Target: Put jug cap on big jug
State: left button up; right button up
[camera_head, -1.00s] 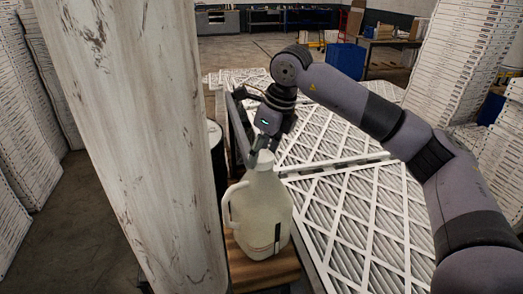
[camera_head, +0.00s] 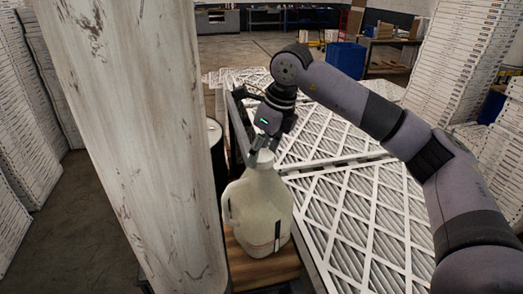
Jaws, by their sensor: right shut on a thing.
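The big jug (camera_head: 258,212) is a large, whitish translucent jug with a handle on its left side. It stands upright on a brown wooden surface (camera_head: 280,270) in the lower middle of the head view. My right gripper (camera_head: 260,152) points down at the jug's mouth. Its fingers are shut on a small white piece, which looks like the jug cap (camera_head: 265,157), right at the top of the neck. The fingers partly hide the cap, and I cannot tell whether it is seated on the neck. My left gripper is not in view.
A thick whitish column (camera_head: 135,130) stands close to the left of the jug. White pleated filters (camera_head: 350,205) lie flat to the right, under my right arm. Stacks of boxed filters (camera_head: 465,60) rise on both sides. A blue bin (camera_head: 345,60) is farther back.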

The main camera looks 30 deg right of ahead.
jog(key=o, duration=0.8)
jog(key=shift+o, duration=0.6)
jog(key=o, duration=0.5)
jog(key=shift+c, duration=0.2)
jog(key=shift+r+p, duration=0.95)
jog(key=shift+r, duration=0.5)
jog(key=shift+r+p, duration=0.4)
jog(key=shift+r, duration=2.15)
